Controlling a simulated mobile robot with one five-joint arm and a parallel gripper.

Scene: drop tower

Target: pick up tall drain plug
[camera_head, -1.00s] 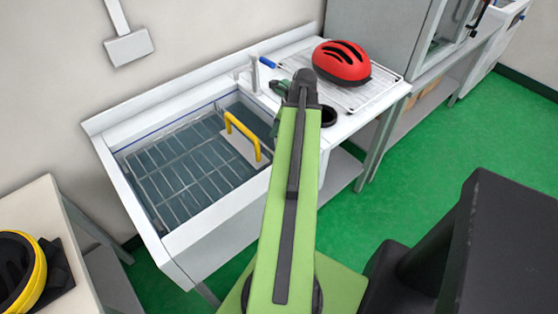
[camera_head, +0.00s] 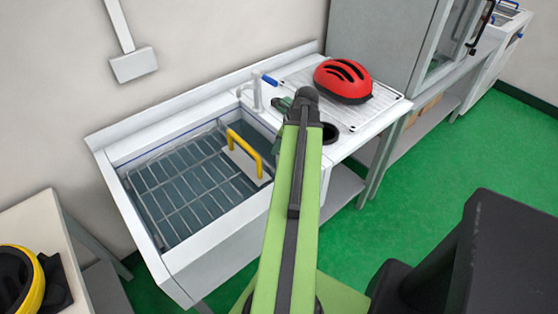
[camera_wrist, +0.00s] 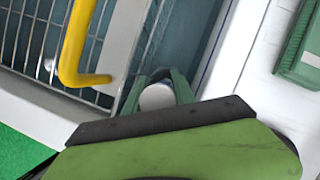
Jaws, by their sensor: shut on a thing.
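The tall drain plug shows in the wrist view as a pale, round-topped piece (camera_wrist: 157,97) between the two green fingers of my gripper (camera_wrist: 158,84). The fingers are shut on it, one on each side. Its lower part is hidden behind the gripper body, so I cannot tell whether it is still seated. The gripper is over the right end of the sink basin (camera_head: 222,252), near the inner wall. In the head view my arm hides the gripper and plug.
A wire rack (camera_head: 178,190) lies in the water-filled basin, with a yellow-handled plate (camera_head: 246,160) beside the gripper. The tap (camera_head: 257,92) stands behind. A red helmet (camera_head: 343,80) sits on the drainboard near a dark round opening (camera_head: 329,132). A green item (camera_wrist: 300,45) lies to the right.

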